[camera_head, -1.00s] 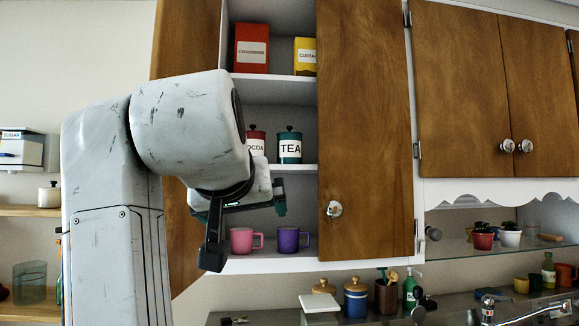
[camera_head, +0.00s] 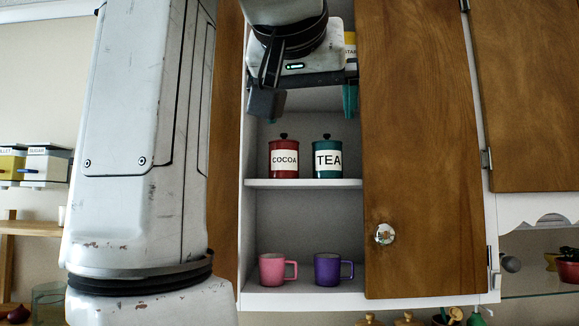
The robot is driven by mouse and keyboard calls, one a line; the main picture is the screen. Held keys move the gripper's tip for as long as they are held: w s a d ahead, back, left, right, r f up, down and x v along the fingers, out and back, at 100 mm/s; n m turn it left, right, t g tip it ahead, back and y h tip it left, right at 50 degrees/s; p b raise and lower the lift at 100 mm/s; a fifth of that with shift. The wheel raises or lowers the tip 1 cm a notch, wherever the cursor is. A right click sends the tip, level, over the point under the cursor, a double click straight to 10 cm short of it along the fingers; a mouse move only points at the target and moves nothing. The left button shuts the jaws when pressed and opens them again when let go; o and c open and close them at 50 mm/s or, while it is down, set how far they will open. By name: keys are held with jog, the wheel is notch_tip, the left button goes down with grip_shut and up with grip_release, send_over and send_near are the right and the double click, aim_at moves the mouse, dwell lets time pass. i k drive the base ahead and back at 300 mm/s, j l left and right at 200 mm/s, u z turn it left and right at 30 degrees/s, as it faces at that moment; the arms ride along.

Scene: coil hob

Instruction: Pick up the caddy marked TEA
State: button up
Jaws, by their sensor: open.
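The TEA caddy (camera_head: 328,160) is a teal-green canister with a dark knobbed lid and a white label. It stands upright on the middle shelf of the open cupboard, right of a red COCOA caddy (camera_head: 284,160) and close to it. My gripper (camera_head: 308,102) is open and empty, above and in front of the two caddies. Its dark finger is at the left and a teal-tipped finger at the right. The fingers touch neither caddy in this view. Both labels are fully visible.
The shelf (camera_head: 300,183) edge runs below the caddies. A pink mug (camera_head: 272,270) and a purple mug (camera_head: 328,270) stand on the bottom shelf. A yellow box (camera_head: 350,45) is partly hidden above.

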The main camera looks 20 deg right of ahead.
aim_at(327, 162)
jog(key=i+l, duration=0.75)
jog(key=i, duration=0.15)
